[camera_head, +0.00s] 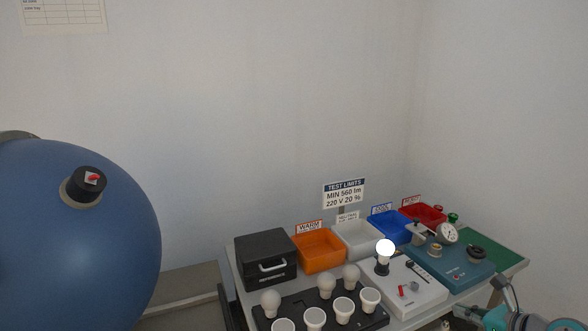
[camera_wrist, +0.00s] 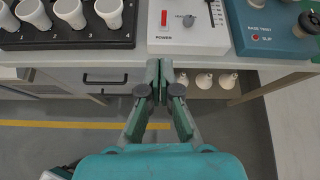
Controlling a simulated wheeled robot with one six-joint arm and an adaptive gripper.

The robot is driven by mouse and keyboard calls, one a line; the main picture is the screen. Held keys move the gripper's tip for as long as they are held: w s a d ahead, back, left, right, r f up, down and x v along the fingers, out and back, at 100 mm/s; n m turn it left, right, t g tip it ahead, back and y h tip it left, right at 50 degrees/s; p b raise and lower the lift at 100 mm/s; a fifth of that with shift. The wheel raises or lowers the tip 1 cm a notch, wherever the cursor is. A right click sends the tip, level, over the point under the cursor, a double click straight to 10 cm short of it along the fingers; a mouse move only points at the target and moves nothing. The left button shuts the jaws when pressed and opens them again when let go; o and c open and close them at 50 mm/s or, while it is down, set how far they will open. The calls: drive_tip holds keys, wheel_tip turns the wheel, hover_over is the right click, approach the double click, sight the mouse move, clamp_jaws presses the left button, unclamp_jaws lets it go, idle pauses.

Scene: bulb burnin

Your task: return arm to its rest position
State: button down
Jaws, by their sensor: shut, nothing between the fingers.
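My gripper (camera_wrist: 159,82) points ahead in the wrist view, its fingers together with nothing between them. It is in front of the bench's front edge (camera_wrist: 120,57), apart from the things on top. In the head view, part of my arm (camera_head: 510,318) shows at the bottom right corner; the gripper is not clearly visible there. A lit bulb (camera_head: 385,248) stands upright in a socket on the white test unit (camera_head: 420,293). The unit's red power switch (camera_wrist: 164,18) shows in the wrist view.
A black rack (camera_head: 262,318) holds several bulbs. Behind it stand a black box (camera_head: 265,258) and orange (camera_head: 318,252), white (camera_head: 358,240), blue (camera_head: 388,227) and red (camera_head: 424,214) bins. A teal unit (camera_head: 450,262) stands right. A large blue sphere (camera_head: 70,240) fills the left. Open floor (camera_wrist: 60,140) lies below.

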drive_tip(key=s+a+f+n+t+h, duration=0.1)
drive_tip(key=s+a+f+n+h, duration=0.3)
drive_tip(key=s+a+f+n, duration=1.15)
drive_tip(key=s+a+f+n+t+h, duration=0.1)
drive_tip(key=s+a+f+n, duration=0.15)
drive_tip(key=s, duration=0.75)
drive_tip(key=s+a+f+n, duration=0.1)
drive_tip(key=s+a+n, duration=0.15)
drive_tip(key=s, duration=0.65)
drive_tip(key=s+a+r+n+t+y, duration=0.1)
drive_tip(key=s+a+r+n, duration=0.2)
drive_tip(key=s+r+n, duration=0.6)
drive_tip(key=s+n, duration=0.1)
drive_tip(key=s, duration=0.2)
drive_tip(key=shift+s+r+n, duration=0.2)
drive_tip(key=shift+s+n, duration=0.05)
drive_tip(key=shift+n, duration=0.1)
